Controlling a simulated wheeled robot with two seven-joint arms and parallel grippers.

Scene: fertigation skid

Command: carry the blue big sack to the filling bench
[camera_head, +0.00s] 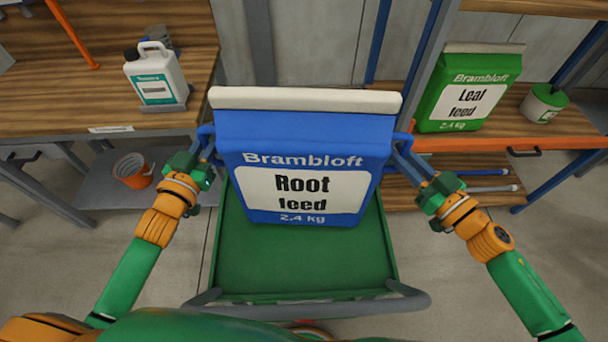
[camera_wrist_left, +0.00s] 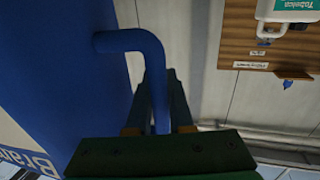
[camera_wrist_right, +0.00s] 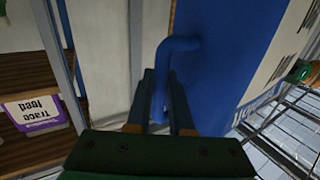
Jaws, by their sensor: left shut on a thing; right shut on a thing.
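The blue big sack (camera_head: 300,140), labelled Brambloft Root feed 2.4 kg, is upright in front of me, over the green deck of a cart (camera_head: 300,262). I cannot tell whether its base touches the deck. My left gripper (camera_head: 204,150) is shut on the sack's left side handle; the blue handle (camera_wrist_left: 135,41) runs between the fingers in the left wrist view. My right gripper (camera_head: 404,152) is shut on the right side handle, and that handle (camera_wrist_right: 178,45) shows in the right wrist view. A wooden bench (camera_head: 50,95) with a small unreadable front label stands at the left.
A white jug (camera_head: 156,75) stands on the left bench near its right end. An orange bucket (camera_head: 133,170) is on the shelf below. At the right, a rack shelf (camera_head: 530,125) holds a green Leaf feed sack (camera_head: 468,88) and a green-white tub (camera_head: 543,102). The cart's grey handle (camera_head: 310,308) is nearest me.

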